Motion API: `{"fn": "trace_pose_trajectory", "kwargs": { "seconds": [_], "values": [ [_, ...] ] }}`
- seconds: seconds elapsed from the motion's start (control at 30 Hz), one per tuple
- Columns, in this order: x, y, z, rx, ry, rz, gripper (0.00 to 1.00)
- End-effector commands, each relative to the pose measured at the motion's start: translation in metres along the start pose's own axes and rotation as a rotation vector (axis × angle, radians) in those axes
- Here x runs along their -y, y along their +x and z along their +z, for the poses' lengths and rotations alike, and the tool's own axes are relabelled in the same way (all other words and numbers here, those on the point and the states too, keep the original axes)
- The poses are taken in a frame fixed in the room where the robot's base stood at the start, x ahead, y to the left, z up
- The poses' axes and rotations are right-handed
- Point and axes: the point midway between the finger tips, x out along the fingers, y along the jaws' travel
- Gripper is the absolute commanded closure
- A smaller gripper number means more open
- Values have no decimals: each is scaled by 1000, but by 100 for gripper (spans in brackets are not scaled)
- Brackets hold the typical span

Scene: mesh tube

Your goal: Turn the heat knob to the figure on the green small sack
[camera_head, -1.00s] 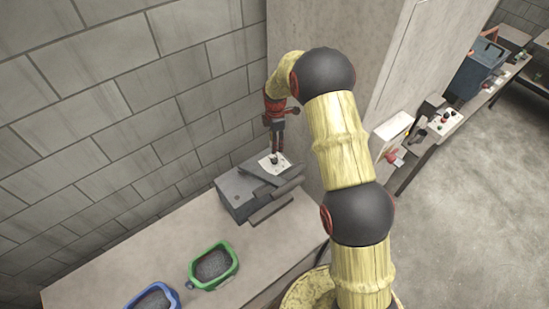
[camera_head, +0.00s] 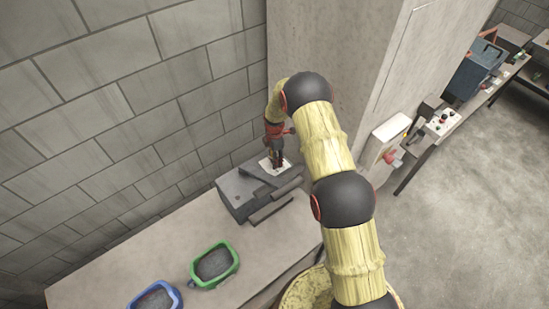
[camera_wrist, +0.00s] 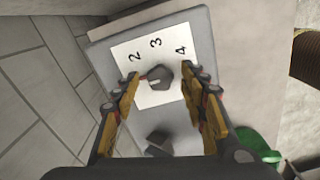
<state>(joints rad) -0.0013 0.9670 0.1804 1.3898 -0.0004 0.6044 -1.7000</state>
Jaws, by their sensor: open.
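The heat knob (camera_wrist: 160,77) is a dark grey knob on a white card (camera_wrist: 122,53) marked 2, 3 and 4. In the head view my gripper (camera_head: 274,162) points down over the card on the grey machine (camera_head: 240,197). No sack with a readable figure shows; a green-rimmed container (camera_head: 197,277) stands on the bench.
A blue-rimmed container (camera_head: 174,292) stands left of the green one. The block wall (camera_head: 90,110) is close on the left and a concrete pillar (camera_head: 345,50) stands behind. A control panel (camera_head: 432,130) and a blue crate (camera_head: 470,75) are at the right. Bare bench (camera_head: 120,262) lies between.

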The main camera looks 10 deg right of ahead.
Motion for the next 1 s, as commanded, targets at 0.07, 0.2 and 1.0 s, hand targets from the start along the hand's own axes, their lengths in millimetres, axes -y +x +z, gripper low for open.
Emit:
{"fn": "trace_pose_trajectory", "kwargs": {
  "seconds": [0.07,0.2,1.0],
  "values": [
    [0,0,0,0,0,0,57],
    [0,0,0,0,0,0,57],
    [0,0,0,0,0,0,100]
  ]
}}
